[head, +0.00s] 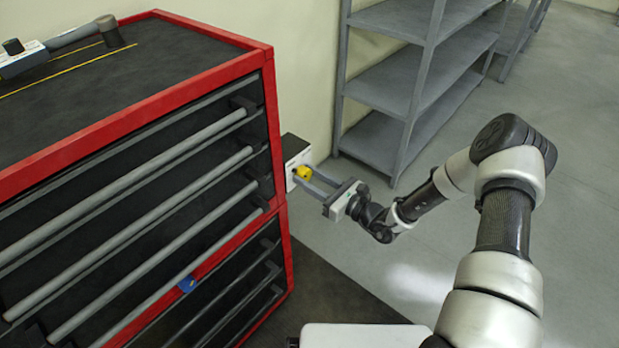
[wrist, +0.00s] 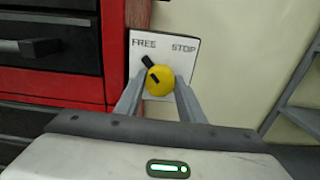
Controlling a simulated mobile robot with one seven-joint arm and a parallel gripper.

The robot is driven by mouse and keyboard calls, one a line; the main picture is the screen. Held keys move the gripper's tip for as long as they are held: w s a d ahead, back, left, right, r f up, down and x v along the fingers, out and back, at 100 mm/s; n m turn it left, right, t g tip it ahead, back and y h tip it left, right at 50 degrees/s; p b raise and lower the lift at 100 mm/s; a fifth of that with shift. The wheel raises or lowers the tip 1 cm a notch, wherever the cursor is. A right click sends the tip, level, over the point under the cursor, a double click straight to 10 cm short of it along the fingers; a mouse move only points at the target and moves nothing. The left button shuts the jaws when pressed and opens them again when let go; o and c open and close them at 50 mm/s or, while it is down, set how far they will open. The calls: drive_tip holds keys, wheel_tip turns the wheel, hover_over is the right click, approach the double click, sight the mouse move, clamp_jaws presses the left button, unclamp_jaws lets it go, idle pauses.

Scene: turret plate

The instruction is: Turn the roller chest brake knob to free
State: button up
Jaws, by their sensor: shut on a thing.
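The brake knob (wrist: 159,82) is yellow, with a black pointer, and sits on a white plate (wrist: 176,62) marked FREE on the left and STOP on the right. Its pointer leans up and left, towards the word FREE. In the head view the knob (head: 303,172) shows small on the box at the right side of the red and black roller chest (head: 185,130). My gripper (head: 310,178) reaches it from the right, with its two long grey fingers closed on the knob's sides. In the wrist view the fingers frame its lower half.
Grey metal shelving (head: 405,85) stands against the wall behind the knob. A dark mat (head: 330,290) lies on the floor beside the chest. A tool with a grey handle (head: 80,34) lies on the chest top. The floor at the right is open.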

idle(0.4)
drive_tip(key=o, duration=1)
drive_tip(key=shift+o, duration=0.2)
drive_tip(key=shift+d, duration=0.1)
drive_tip(key=p+v, duration=0.1)
drive_tip(key=v, duration=1.6)
drive_tip(key=shift+s, duration=0.2)
drive_tip(key=shift+d, duration=0.1)
